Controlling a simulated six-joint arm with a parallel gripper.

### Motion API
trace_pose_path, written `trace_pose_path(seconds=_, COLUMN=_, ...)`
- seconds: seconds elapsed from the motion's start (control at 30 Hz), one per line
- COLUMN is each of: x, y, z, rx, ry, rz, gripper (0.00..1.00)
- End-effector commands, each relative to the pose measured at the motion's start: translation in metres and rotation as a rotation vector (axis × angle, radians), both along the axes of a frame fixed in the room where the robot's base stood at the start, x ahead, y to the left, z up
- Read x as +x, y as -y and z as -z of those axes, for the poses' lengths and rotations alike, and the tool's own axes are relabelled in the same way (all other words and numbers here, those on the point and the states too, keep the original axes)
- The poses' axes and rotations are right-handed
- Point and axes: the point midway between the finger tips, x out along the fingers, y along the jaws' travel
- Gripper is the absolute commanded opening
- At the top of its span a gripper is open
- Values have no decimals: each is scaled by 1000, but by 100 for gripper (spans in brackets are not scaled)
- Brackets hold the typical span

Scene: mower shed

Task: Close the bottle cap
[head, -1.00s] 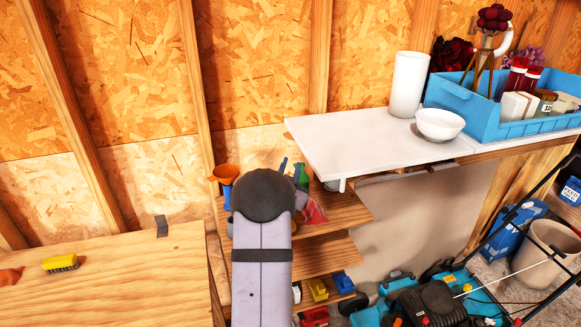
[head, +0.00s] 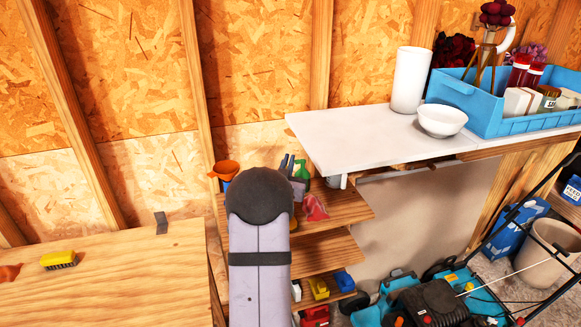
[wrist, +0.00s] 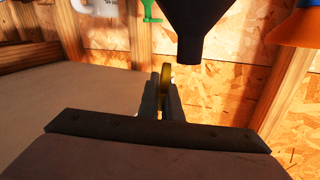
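In the wrist view, which appears upside down, my gripper (wrist: 166,98) has its fingers close together on a small round yellow piece (wrist: 166,77), which looks like the cap seen on edge. A dark bottle (wrist: 197,25) hangs from the top of the picture with its narrow neck pointing down. The yellow piece is just left of the neck's end in the picture; I cannot tell whether they touch. In the head view my arm hides the bottle. Grey prongs beyond my wrist there look like part of my gripper (head: 288,162).
An orange funnel (head: 225,169) stands left of my arm on the wooden shelf. A green bottle (head: 302,170) and a red item (head: 315,208) are to its right. The white shelf (head: 345,135) overhangs at right. A workbench (head: 120,265) with a yellow brush (head: 59,260) is at left.

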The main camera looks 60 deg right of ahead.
Motion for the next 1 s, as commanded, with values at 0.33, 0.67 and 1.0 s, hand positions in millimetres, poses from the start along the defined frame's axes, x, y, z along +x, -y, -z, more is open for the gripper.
trace_pose_path(seconds=0.33, x=15, y=-5, z=1, rx=-111, ry=-297, rz=-2, gripper=0)
trace_pose_path(seconds=0.67, x=28, y=-10, z=4, rx=-217, ry=-592, rz=-2, gripper=0)
trace_pose_path(seconds=1.0, x=40, y=-14, z=11, rx=-327, ry=-897, rz=-2, gripper=0)
